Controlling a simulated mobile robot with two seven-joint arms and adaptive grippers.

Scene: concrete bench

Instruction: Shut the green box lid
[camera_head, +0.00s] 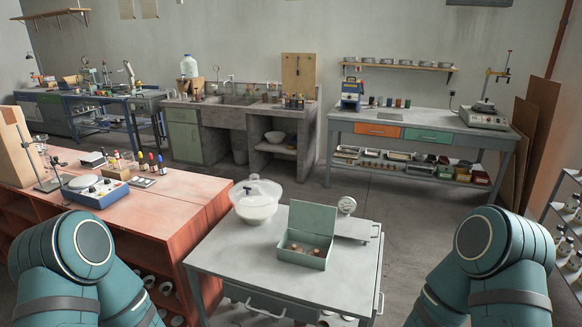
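The green box (301,258) stands on the grey table in front of me. Its lid (312,220) is open and stands up at the back of the box. Several small brown items (306,250) lie inside it. My two arms show as teal links at the lower left and lower right. Neither gripper is in the picture, and nothing of mine touches the box.
The grey table (232,265) also holds a clear bowl with a lid (255,200) left of the box and a small scale (352,228) to its right, close to the lid. A red bench (165,212) adjoins at left. The table's front left is bare.

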